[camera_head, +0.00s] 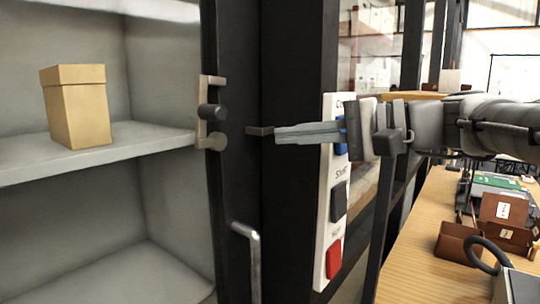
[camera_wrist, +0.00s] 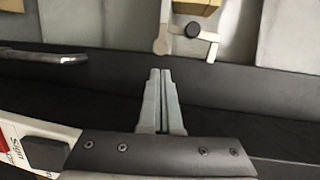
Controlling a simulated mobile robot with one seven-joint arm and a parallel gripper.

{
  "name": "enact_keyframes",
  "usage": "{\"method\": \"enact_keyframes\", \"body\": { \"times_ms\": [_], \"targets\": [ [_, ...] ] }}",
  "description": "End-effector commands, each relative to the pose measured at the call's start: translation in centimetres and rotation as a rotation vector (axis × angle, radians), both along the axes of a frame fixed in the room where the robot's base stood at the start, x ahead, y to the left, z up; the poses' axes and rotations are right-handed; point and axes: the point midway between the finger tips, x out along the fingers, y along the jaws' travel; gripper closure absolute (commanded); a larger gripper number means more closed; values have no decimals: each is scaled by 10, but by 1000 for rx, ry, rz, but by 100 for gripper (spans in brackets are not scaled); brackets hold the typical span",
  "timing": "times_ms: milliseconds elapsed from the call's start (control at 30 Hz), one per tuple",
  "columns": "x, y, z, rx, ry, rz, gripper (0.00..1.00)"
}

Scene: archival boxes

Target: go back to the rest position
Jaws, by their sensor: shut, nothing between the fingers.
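My gripper (camera_head: 262,131) is shut and empty, in front of the dark cabinet frame in the head view. In the wrist view the two fingers of my gripper (camera_wrist: 160,72) lie together, pointing at the dark frame. The arm reaches in from the right side of the head view. The fingers pass close in front of a white button panel (camera_head: 333,190) with a blue, a dark grey and a red button. I cannot tell whether any part of my gripper touches the panel.
A tan lidded box (camera_head: 78,106) stands on a grey shelf (camera_head: 150,141) at left. A latch (camera_head: 209,112) and a bar handle (camera_head: 250,255) are on the dark frame. A wooden table (camera_head: 415,255) at right holds brown boxes (camera_head: 503,214) and a green item (camera_head: 492,181).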

Motion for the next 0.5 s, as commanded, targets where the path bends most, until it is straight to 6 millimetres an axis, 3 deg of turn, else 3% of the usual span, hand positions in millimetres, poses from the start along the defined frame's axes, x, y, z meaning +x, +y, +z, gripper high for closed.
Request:
{"method": "enact_keyframes", "body": {
  "times_ms": [100, 233, 500],
  "targets": [
    [-28, 8, -28, -191, 50, -9, 100],
    [-60, 4, -71, -429, 83, -19, 100],
    [-122, -39, -140, -951, 43, -11, 100]
  ]
}}
